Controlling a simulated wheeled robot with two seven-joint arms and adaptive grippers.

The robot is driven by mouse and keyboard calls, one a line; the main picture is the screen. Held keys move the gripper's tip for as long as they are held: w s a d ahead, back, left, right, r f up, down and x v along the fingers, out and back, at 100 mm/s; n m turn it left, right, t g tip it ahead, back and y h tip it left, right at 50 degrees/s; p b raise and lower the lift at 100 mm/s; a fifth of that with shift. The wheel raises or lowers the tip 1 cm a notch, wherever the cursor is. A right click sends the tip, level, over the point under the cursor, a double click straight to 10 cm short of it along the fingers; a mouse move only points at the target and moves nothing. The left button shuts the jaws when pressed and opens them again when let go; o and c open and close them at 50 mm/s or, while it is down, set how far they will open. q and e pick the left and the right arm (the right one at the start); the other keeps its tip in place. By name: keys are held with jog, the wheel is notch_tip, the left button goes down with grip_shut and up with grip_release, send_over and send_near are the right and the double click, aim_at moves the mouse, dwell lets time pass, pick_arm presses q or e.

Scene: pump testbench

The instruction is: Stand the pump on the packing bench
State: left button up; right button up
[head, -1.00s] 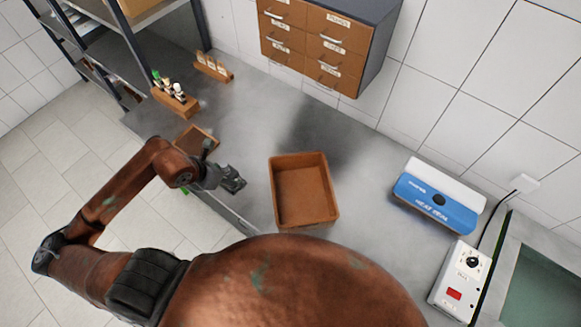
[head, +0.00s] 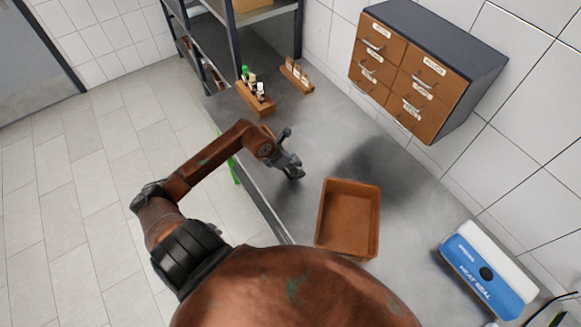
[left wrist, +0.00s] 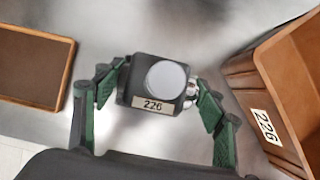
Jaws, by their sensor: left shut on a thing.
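The pump (left wrist: 125,90) shows in the left wrist view as a dark body with a pale round face and a label reading 226. My left gripper (left wrist: 157,88) is shut on it, with one green finger on each side. In the head view my left gripper (head: 291,169) is over the grey bench (head: 330,135), left of the brown bin. The pump is too small there to make out clearly. I cannot tell whether the pump touches the bench. My right gripper is not in view.
The open, empty brown bin (head: 348,182) also carries a 226 label in the left wrist view (left wrist: 265,126). A shallow brown tray (left wrist: 30,65) lies left. Bottle racks (head: 256,103), drawers (head: 395,80) and a heat sealer (head: 484,278) stand around. Bench between racks and bin is clear.

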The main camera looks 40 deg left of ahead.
aim_at(295, 163)
pick_arm(q)
jog(key=shift+w+a+f, duration=0.3)
jog(key=shift+w+f, duration=0.35)
jog(key=shift+w, duration=0.1)
jog(key=shift+c, duration=0.2)
jog(key=shift+w+a+f, duration=0.1)
jog(key=shift+w+f, duration=0.1)
jog(key=shift+f, duration=0.05)
jog(key=shift+w+f, duration=0.15)
jog(key=shift+f, duration=0.1)
notch_tip(295, 163, down, 2)
jog(key=shift+f+p, duration=0.1)
jog(key=shift+p, duration=0.35)
jog(key=shift+a+f, duration=0.1)
jog(key=shift+f, duration=0.3)
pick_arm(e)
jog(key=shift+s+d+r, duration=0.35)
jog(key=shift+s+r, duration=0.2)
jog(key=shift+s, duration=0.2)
pick_arm(q)
jog(key=o, duration=2.1)
jog(key=shift+f, duration=0.15)
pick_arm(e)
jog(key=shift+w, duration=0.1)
